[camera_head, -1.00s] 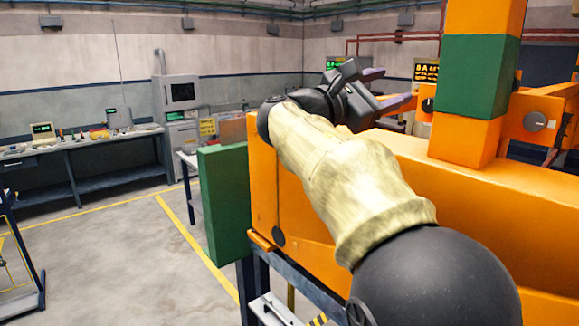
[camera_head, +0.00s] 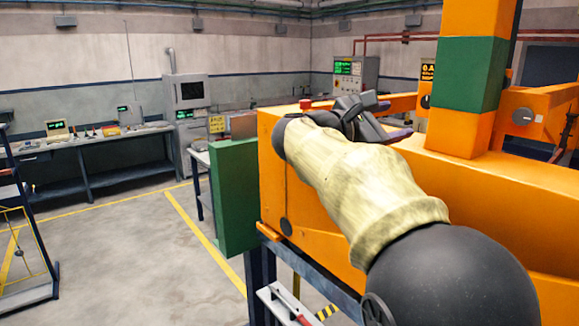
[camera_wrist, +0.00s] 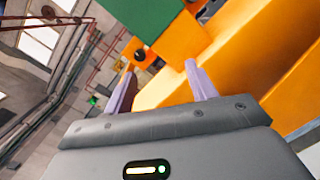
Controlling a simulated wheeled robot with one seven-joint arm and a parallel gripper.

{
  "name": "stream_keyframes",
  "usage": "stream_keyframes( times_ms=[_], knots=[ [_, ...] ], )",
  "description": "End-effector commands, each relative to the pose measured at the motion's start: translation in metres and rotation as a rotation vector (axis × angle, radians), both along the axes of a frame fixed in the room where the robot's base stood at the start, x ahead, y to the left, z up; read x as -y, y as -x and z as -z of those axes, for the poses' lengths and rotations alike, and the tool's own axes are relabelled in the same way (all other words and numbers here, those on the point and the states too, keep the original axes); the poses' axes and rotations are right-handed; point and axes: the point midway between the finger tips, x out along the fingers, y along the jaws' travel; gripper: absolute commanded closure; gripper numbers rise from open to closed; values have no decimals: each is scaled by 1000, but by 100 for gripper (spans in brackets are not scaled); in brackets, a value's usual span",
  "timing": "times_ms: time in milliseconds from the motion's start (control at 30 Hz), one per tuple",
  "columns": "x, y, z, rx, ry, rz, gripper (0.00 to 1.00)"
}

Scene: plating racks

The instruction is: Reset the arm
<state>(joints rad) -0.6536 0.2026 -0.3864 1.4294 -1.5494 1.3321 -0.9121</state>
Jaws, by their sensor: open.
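My gripper (camera_head: 388,121) is at the end of my arm, over the top of the orange machine beam (camera_head: 330,195) in the head view. Its far parts are small and partly hidden by the wrist. In the wrist view my gripper (camera_wrist: 157,84) shows two purple fingers set wide apart with nothing between them. Beyond the fingers are the orange beam (camera_wrist: 250,55) and a green block (camera_wrist: 138,14). I cannot tell whether the arm touches the beam.
An orange and green post (camera_head: 465,75) rises right of the arm. A green end plate (camera_head: 236,195) closes the beam's left end. A workbench (camera_head: 95,145) with instruments stands at the back left. A blue rack (camera_head: 38,295) is at the left edge. Open floor (camera_head: 130,255) lies between.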

Motion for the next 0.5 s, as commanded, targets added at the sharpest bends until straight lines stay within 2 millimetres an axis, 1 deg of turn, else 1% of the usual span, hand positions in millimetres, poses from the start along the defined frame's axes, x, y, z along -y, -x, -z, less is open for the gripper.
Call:
stream_keyframes(
  times_ms=[33, 167, 267, 367, 400, 467, 500],
  knots=[
    [7, -1, 12, -11, -32, -3, 43],
    [16, -5, 49, -42, -135, -22, 43],
    [22, -6, 86, -68, -244, -36, 43],
    [24, -1, 134, -94, -398, -45, 43],
    [24, 3, 158, -102, -473, -43, 43],
    [23, 12, 194, -110, -598, -31, 43],
    [21, 20, 217, -111, -685, -17, 43]
  ],
)
